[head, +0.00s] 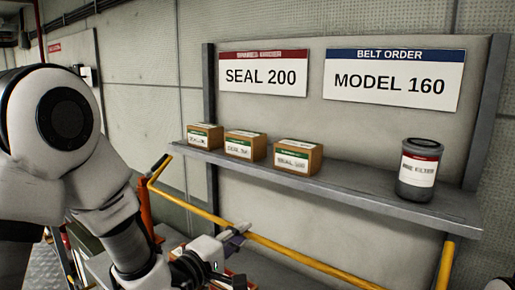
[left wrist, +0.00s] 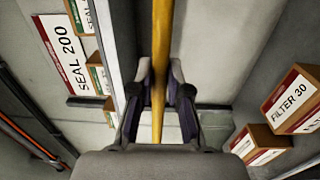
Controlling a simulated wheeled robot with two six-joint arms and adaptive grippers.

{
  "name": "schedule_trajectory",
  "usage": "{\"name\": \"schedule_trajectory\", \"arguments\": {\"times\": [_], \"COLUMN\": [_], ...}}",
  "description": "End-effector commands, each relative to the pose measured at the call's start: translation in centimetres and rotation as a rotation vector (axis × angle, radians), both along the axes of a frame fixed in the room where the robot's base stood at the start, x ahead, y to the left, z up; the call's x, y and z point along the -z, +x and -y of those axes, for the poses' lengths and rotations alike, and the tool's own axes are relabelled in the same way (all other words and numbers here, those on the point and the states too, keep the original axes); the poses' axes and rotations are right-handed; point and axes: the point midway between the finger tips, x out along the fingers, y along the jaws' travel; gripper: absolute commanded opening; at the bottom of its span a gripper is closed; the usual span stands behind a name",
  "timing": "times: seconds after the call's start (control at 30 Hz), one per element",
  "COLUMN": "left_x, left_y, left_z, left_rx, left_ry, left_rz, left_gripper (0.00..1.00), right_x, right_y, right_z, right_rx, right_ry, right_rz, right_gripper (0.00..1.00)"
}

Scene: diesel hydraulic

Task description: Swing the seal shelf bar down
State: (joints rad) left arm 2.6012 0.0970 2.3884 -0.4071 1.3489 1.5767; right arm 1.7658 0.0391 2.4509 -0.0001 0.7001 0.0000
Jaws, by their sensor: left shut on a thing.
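The yellow seal shelf bar (head: 280,247) runs along the front of the grey shelf (head: 350,187) and shows below its front edge in the head view. Its left side arm (head: 158,169) meets the shelf's left end, and its right side arm (head: 446,266) comes down from the right end. My left gripper (head: 236,236) is shut on the long part of the bar, left of its middle. In the left wrist view the bar (left wrist: 158,60) passes between the two fingers of my left gripper (left wrist: 160,88). My right gripper is not in view.
Three seal boxes (head: 245,146) and a dark filter canister (head: 419,170) stand on the shelf. Signs reading SEAL 200 (head: 264,77) and MODEL 160 (head: 391,84) hang above. Filter boxes (left wrist: 295,100) show at the right of the left wrist view.

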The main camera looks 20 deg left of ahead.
Motion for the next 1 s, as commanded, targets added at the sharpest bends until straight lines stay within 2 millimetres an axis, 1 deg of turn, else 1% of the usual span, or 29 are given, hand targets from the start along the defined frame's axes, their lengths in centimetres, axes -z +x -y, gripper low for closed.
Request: {"name": "schedule_trajectory", "arguments": {"times": [0.03, 0.07, 0.43, 0.8, 1.0], "left_x": [1.2, 1.4, 1.5, 3.1, 3.4], "left_y": [0.2, 0.3, 0.6, 2.9, 3.6], "left_z": [0.1, 0.2, 0.3, 1.1, 1.4], "left_rx": [0.001, 0.001, 0.001, 0.001, 0.001], "left_ry": [0.001, 0.002, 0.002, 0.002, 0.001], "left_rz": [-0.004, -0.005, -0.007, -0.003, -0.002], "left_gripper": [0.06, 0.06, 0.06, 0.06, 0.06], "right_x": [1.3, 1.4, 1.3, 2.3, 2.4], "right_y": [-1.0, -0.9, -0.8, -0.7, -0.7], "right_z": [0.0, 0.0, 0.0, 0.1, 0.1], "right_rx": [0.0, 0.0, 0.002, 0.003, 0.003], "right_ry": [0.0, 0.0, 0.001, 0.001, 0.001], "right_rz": [-0.023, -0.022, -0.018, -0.017, -0.017], "right_gripper": [0.4, 0.4, 0.4, 0.4, 0.4]}}
